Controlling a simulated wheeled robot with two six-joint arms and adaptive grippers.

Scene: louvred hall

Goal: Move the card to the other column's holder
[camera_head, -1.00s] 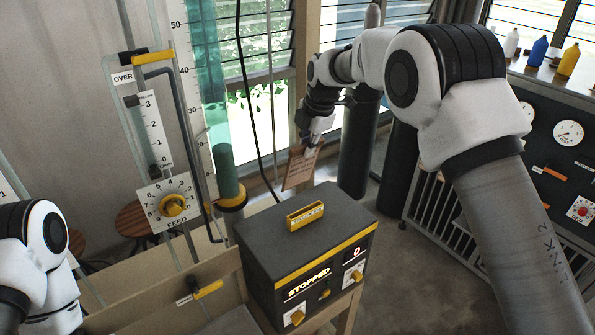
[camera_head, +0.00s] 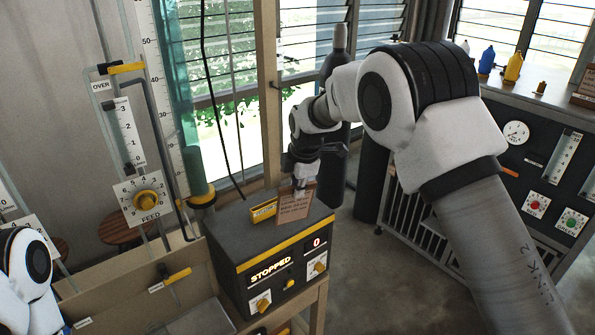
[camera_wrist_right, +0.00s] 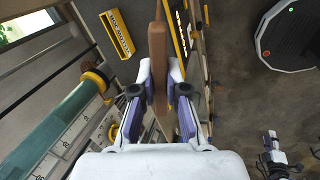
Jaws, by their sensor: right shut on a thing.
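The card (camera_head: 295,206) is a brown, tan-faced sheet with small print. My right gripper (camera_head: 302,189) is shut on its upper edge and holds it upright, in front of or over the dark box; whether it touches the box top is unclear. In the right wrist view the card (camera_wrist_right: 157,50) shows edge-on between the fingers of my right gripper (camera_wrist_right: 159,82). A yellow slotted holder (camera_head: 263,211) sits on the box top just left of the card; it also shows in the right wrist view (camera_wrist_right: 117,35). My left arm shows at the lower left, its gripper out of view.
The dark box (camera_head: 235,238) reads STOPPED and 0 and has knobs on its front. Left stands a clear column (camera_head: 170,75) with a scale and a FEED dial (camera_head: 146,201). A panel with gauges (camera_head: 517,133) stands at the right.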

